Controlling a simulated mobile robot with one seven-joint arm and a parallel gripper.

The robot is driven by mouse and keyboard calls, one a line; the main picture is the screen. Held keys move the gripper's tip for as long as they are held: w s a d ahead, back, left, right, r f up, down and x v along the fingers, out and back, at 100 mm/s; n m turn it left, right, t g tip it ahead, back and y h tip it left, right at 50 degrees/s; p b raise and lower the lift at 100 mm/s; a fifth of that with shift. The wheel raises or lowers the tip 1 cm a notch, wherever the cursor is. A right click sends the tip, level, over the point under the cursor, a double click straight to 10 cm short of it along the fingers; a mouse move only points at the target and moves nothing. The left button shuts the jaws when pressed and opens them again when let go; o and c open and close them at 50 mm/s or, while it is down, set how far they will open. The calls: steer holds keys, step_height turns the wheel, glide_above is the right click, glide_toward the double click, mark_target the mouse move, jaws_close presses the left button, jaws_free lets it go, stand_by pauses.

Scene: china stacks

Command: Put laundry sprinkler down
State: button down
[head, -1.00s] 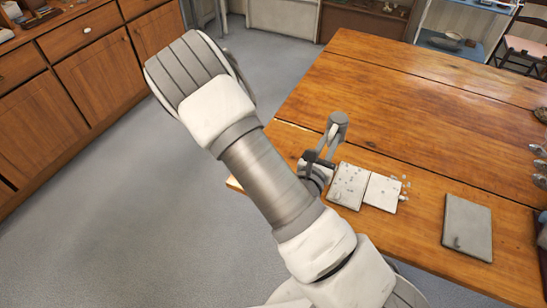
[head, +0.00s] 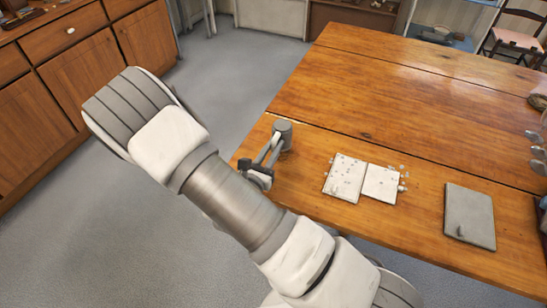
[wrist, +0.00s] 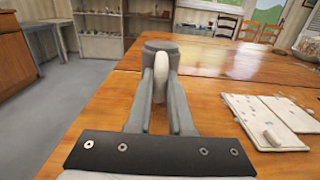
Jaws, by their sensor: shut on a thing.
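The laundry sprinkler, a grey rounded can (head: 283,131), is at my fingertips near the table's left edge in the head view. In the wrist view, its grey body (wrist: 160,45) is at the fingertips, with a pale upright handle-like part (wrist: 161,67) between the two fingers. My gripper (head: 274,146) is shut on this part; its fingers also show in the wrist view (wrist: 160,76). The sprinkler looks roughly upright over the wooden table (head: 400,90). Its underside is hidden, so I cannot tell whether it touches the tabletop.
Two pale speckled tiles (head: 345,176) (head: 381,185) with small bits lie right of my gripper. A grey slab (head: 469,214) lies farther right. Wooden cabinets (head: 85,65) stand left across the floor.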

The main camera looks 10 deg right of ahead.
steer(key=shift+f+b, duration=0.5)
steer(key=shift+f, duration=1.4)
steer(key=shift+f, duration=0.2)
steer(key=c, duration=0.8)
jaws_free()
steer(key=shift+r, duration=0.2)
